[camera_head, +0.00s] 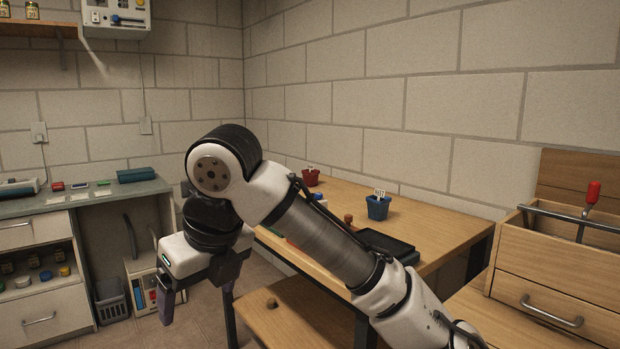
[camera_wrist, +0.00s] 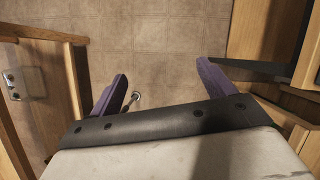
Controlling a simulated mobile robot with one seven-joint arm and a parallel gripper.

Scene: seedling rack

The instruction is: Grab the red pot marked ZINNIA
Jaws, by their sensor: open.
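A small red pot (camera_head: 311,178) with a white label stands at the back of the wooden table, near the wall; its label is too small to read. A blue pot (camera_head: 378,207) with a white label stands further right on the same table. My gripper (camera_head: 198,300) hangs to the left of the table, pointing down, well apart from both pots. Neither pot shows in the wrist view.
The wooden table (camera_head: 440,222) carries a black tray (camera_head: 385,245) and a small brown-handled item (camera_head: 348,219). A wooden bench (camera_head: 290,305) stands in front. A drawer cabinet (camera_head: 550,290) is at right, a grey counter (camera_head: 130,190) at left. My arm hides part of the table.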

